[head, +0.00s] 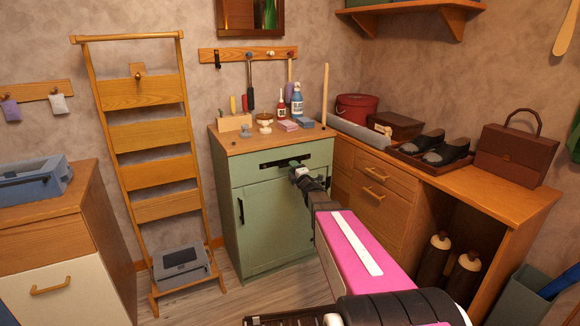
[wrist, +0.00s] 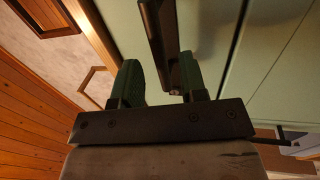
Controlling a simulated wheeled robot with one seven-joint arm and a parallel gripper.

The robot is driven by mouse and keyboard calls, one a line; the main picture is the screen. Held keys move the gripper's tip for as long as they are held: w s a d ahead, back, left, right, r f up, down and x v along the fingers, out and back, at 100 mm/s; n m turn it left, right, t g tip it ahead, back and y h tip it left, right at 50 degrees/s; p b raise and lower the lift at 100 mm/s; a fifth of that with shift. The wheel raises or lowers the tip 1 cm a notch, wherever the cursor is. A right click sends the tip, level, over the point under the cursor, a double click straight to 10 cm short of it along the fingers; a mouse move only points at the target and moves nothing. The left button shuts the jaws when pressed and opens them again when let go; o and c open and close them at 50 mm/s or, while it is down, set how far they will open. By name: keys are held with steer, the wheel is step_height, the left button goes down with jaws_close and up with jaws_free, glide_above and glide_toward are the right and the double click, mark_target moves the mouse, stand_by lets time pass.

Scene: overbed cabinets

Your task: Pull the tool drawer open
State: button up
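The tool drawer (head: 250,172) is the green top front of the green cabinet with a wooden top. It looks shut, flush with the cabinet. Its dark bar handle (head: 272,163) runs across the front; it also shows in the wrist view (wrist: 157,35). My gripper (head: 297,168) is at the right part of the handle and hides some of it. In the wrist view my gripper's two green fingers (wrist: 160,80) stand apart, with the handle's end between them, nearer the right finger. I cannot tell whether that finger touches it.
The green cabinet door (head: 268,225) with a dark handle lies below the drawer. Bottles and small items stand on the cabinet top. A wooden desk (head: 400,190) adjoins at right. A ladder-like rack (head: 150,135) stands at left. Floor (head: 240,293) shows in front of the cabinet.

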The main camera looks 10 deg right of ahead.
steer(key=x, duration=0.3)
steer(key=shift+w, duration=0.15)
jaws_close()
steer(key=shift+s, duration=0.2)
